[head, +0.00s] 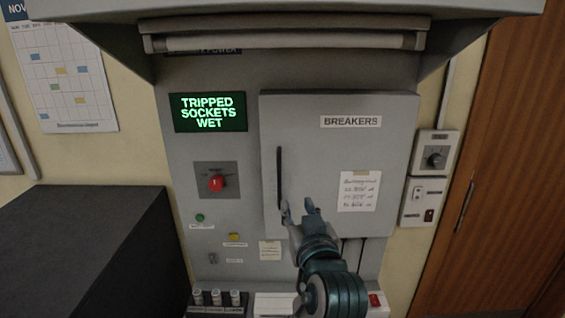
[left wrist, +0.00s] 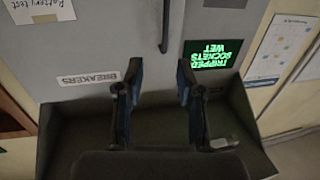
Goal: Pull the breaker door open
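The grey breaker door (head: 330,140), labelled BREAKERS, is shut flush in the dispatch console. Its dark vertical handle (head: 279,177) is near the door's left edge. In the left wrist view, which is turned upside down, the handle (left wrist: 165,25) shows beyond the fingertips, and the door (left wrist: 100,40) fills the upper left. My left gripper (head: 298,207) is in front of the door, beside and just right of the handle's lower end. Its two fingers (left wrist: 160,78) are apart with nothing between them. Contact with the handle cannot be made out. My right gripper is not in view.
A lit screen (head: 209,112) reads TRIPPED SOCKETS WET, above a red rotary switch (head: 216,183). An overhanging hood with a bar (head: 285,42) juts out above the door. A wall switch box (head: 424,201) and a wooden door (head: 510,190) are at right. A dark cabinet (head: 80,245) is at left.

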